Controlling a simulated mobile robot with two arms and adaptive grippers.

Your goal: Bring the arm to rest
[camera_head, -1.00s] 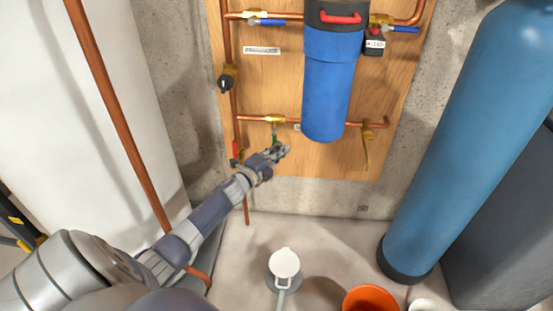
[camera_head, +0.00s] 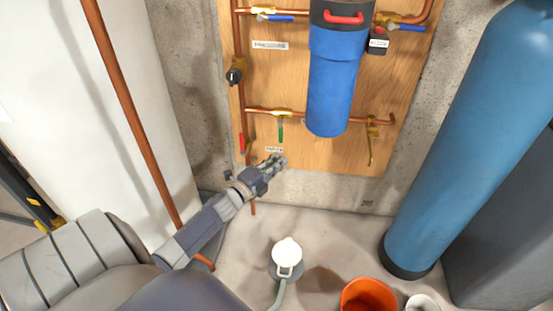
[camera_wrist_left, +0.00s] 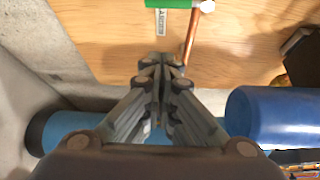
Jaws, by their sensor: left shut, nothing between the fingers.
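My left gripper (camera_head: 276,161) is shut and empty in the head view. It is in front of the lower edge of the wooden panel, below the green-handled valve (camera_head: 281,132) and apart from it. In the left wrist view the closed fingers (camera_wrist_left: 160,68) meet in the middle, with the panel behind them. The green handle (camera_wrist_left: 168,3) shows at the top edge of that view. My left arm comes in from the lower left. My right gripper is not in view.
A blue filter housing (camera_head: 333,85) hangs on the wooden panel (camera_head: 350,158) among copper pipes. A tall blue tank (camera_head: 460,150) stands at right. An orange bucket (camera_head: 368,294) and a white-topped container (camera_head: 286,252) stand on the floor. A vertical copper pipe (camera_head: 130,110) runs at left.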

